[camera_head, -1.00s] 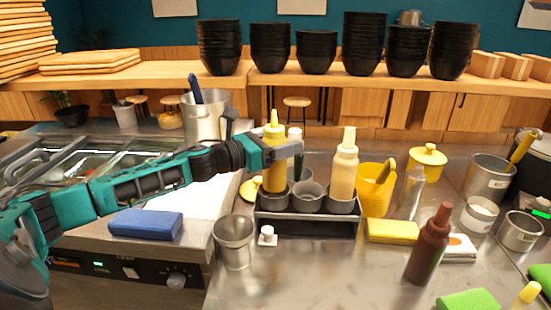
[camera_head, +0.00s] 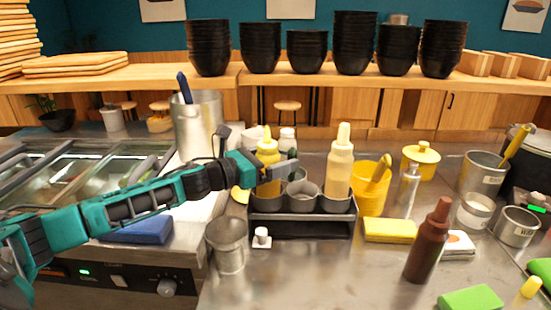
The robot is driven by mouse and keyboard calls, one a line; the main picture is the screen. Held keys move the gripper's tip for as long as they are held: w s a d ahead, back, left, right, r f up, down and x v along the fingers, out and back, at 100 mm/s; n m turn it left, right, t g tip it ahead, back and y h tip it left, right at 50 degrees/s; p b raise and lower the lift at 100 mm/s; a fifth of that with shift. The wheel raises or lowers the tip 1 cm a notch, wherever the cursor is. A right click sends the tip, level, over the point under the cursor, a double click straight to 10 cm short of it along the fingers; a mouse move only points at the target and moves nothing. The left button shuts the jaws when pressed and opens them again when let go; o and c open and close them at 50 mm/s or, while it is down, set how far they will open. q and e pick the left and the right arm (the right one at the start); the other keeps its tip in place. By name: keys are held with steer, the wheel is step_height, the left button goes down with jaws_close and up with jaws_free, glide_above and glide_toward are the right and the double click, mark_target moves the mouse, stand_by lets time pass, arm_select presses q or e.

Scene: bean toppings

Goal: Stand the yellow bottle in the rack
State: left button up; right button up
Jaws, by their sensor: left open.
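The yellow bottle (camera_head: 268,153) stands upright in the left cup of the dark rack (camera_head: 300,217). Its lower part is hidden by the cup and my gripper. My left gripper (camera_head: 286,171) is open, its fingers at the bottle's body just above the cup rim. I cannot tell whether they touch it. A cream bottle (camera_head: 339,168) stands in the rack's right cup, and the middle cup (camera_head: 303,192) looks empty. My right gripper is not in view.
A metal cup (camera_head: 227,246) stands left of the rack. A yellow container (camera_head: 369,199), a yellow sponge (camera_head: 389,230) and a brown bottle (camera_head: 428,241) are to the right. A tall metal pot (camera_head: 198,125) stands behind my left arm.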

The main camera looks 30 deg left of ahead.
arm_select(q)
steer(key=shift+r, duration=0.15)
steer(key=shift+s+a+f, duration=0.2)
steer(key=shift+s+a, duration=0.05)
steer(key=shift+s, duration=0.2)
steer(key=shift+b+v, duration=0.6)
steer(key=shift+v, duration=1.75)
steer(key=p+v, duration=0.1)
steer(key=v, duration=0.5)
steer(key=shift+r, duration=0.2)
steer(key=shift+s, duration=0.2)
